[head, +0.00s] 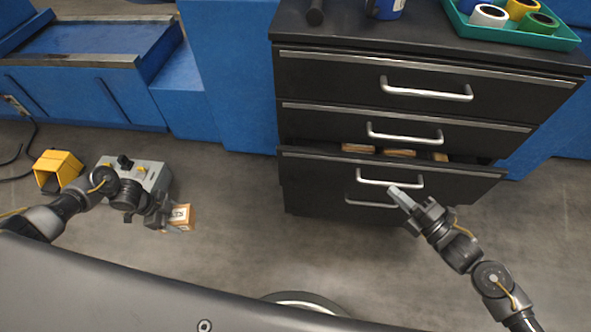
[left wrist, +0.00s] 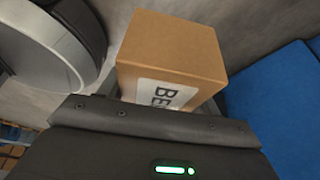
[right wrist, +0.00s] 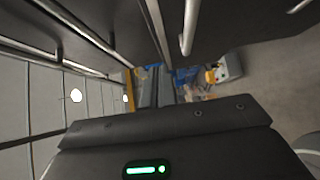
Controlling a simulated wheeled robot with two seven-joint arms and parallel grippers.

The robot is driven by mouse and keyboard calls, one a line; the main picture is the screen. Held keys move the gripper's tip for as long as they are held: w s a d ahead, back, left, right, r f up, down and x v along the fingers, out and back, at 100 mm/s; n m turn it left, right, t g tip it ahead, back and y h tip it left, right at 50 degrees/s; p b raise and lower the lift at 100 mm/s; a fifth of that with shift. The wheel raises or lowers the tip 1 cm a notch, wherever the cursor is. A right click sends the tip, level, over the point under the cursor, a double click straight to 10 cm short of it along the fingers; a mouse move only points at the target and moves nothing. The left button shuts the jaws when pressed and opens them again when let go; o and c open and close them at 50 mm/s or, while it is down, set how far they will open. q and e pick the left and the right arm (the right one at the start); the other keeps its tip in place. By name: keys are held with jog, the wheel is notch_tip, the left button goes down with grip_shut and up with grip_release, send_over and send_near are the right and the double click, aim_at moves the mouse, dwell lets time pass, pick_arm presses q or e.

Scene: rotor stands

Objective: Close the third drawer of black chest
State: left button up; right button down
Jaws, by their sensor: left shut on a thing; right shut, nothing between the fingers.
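The black chest (head: 300,92) stands at the upper right of the head view. Its third drawer (head: 450,183) is pulled partly out, with several small cardboard boxes (head: 399,153) visible inside. The drawer's front has a silver bar handle (head: 390,181). My right gripper (head: 400,196) is shut and empty, its fingers by the drawer front just below the right part of this handle; I cannot tell whether they touch. It also shows in the right wrist view (right wrist: 161,84). My left gripper (head: 172,213) is shut on a small labelled cardboard box (head: 182,216), which fills the left wrist view's middle (left wrist: 170,55).
The first and second drawers (head: 320,75) are shut; the fourth is partly hidden under the third. A teal tray (head: 555,41) with tape rolls sits on top. A grey machine (head: 150,172) and yellow object (head: 57,170) stand at left. Floor before the chest is clear.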

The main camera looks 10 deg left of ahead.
pick_arm(q)
jog(key=shift+f, duration=0.1)
pick_arm(e)
jog(key=w+a, duration=0.1)
jog(key=w, duration=0.1)
jog(key=w+a, duration=0.1)
jog(key=w, duration=0.1)
jog(key=w+a, duration=0.1)
jog(key=shift+w+a, duration=0.35)
jog(key=shift+w, duration=0.65)
